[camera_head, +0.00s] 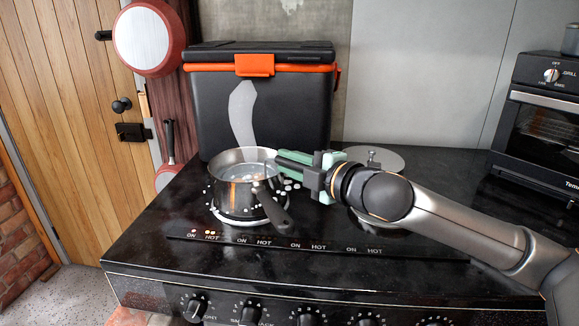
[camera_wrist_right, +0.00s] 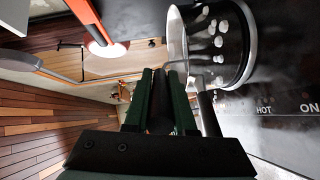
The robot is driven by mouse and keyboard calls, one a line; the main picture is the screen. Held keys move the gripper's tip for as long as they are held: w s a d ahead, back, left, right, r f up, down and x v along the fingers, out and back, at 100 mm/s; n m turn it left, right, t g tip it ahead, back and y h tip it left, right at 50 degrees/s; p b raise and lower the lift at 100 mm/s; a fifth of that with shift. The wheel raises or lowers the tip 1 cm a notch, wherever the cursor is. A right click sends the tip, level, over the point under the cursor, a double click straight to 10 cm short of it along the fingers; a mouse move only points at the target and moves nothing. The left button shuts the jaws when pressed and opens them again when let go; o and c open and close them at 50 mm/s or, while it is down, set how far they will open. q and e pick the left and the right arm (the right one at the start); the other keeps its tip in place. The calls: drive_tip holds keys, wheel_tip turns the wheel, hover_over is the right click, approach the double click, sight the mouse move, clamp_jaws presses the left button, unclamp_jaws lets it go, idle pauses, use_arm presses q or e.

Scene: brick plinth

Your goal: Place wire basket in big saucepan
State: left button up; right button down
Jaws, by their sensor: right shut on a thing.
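A steel saucepan (camera_head: 235,200) with a black handle stands upright on the left burner of the black stove. Its near side fills the upper right of the right wrist view (camera_wrist_right: 235,45). My right gripper (camera_head: 282,160) reaches in from the right, with its green fingertips at the saucepan's back right rim. In the right wrist view its fingers (camera_wrist_right: 160,80) close on a dark narrow piece, apparently the wire basket's handle. The basket's mesh cannot be made out, and the saucepan's inside shows only reflections. My left gripper is out of view.
A black cool box (camera_head: 285,115) with an orange latch stands behind the saucepan. A toaster oven (camera_head: 540,130) is at the right. A pan with a red rim (camera_head: 150,40) hangs at the upper left. The stove top (camera_head: 150,225) is clear at front left.

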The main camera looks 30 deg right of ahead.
drive_tip(key=c, duration=1.2)
unclamp_jaws()
drive_tip(key=o, duration=0.4)
drive_tip(key=shift+o, duration=0.2)
drive_tip(key=shift+r, duration=0.1)
drive_tip(key=b+v, duration=0.1)
drive_tip(key=v, duration=0.5)
drive_tip(key=shift+s, duration=0.1)
drive_tip(key=shift+s+d+b, duration=0.2)
drive_tip(key=shift+s+b, duration=0.15)
drive_tip(key=shift+b, duration=0.1)
drive_tip(key=b+v, duration=0.2)
drive_tip(key=v, duration=0.3)
drive_tip(key=shift+b, duration=0.4)
